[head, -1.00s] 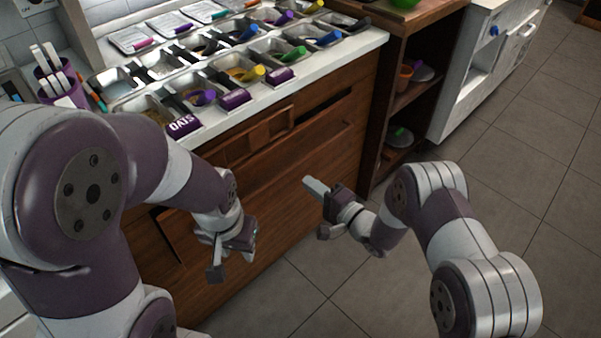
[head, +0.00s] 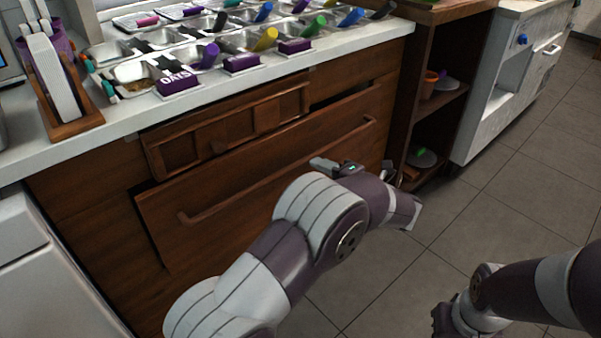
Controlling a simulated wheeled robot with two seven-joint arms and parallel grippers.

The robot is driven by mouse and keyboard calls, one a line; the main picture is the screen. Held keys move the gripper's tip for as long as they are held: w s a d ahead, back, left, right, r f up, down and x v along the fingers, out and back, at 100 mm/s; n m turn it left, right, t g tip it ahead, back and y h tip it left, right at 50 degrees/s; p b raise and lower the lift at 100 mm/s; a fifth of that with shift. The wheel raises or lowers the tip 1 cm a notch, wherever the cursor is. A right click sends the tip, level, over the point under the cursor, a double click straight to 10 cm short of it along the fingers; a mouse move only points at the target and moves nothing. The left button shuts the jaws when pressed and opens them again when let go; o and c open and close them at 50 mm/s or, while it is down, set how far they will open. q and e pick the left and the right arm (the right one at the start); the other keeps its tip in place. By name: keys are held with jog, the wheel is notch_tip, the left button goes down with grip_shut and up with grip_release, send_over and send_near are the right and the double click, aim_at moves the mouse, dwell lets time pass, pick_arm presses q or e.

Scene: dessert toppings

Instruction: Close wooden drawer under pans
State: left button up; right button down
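Under the pans (head: 225,42) on the white counter, a small brown wooden drawer front (head: 262,121) with a short knob stands out from the cabinet face. Below it is a wider wooden drawer front (head: 240,190) with a long bar handle (head: 285,170). My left gripper (head: 350,170) is in front of the right part of the wide drawer, below the handle's right end. My own arm hides part of it, so its opening is unclear. My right gripper (head: 443,318) is low, cut by the frame's bottom edge.
A wooden holder (head: 75,126) stands at the left. An open shelf (head: 440,105) with bowls and a white cabinet (head: 500,90) stand right. The grey floor (head: 470,225) is clear.

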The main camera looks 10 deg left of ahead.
aim_at(290, 155)
pick_arm(q)
jog(key=b+x, duration=0.2)
jog(key=x, duration=0.5)
jog(key=shift+w+a, duration=0.1)
jog(key=shift+w, duration=0.1)
pick_arm(e)
notch_tip(290, 155, down, 3)
jog(key=shift+f, duration=0.2)
pick_arm(q)
grip_shut()
jog(key=shift+w+a+r, duration=0.1)
jog(key=shift+w+a, duration=0.15)
jog(key=shift+a, duration=0.2)
jog(key=x, duration=0.2)
jog(key=p+x, duration=0.1)
jog(key=shift+w+a+r, duration=0.1)
jog(key=shift+r, duration=0.15)
grip_release()
pick_arm(e)
jog(key=shift+r, duration=0.7)
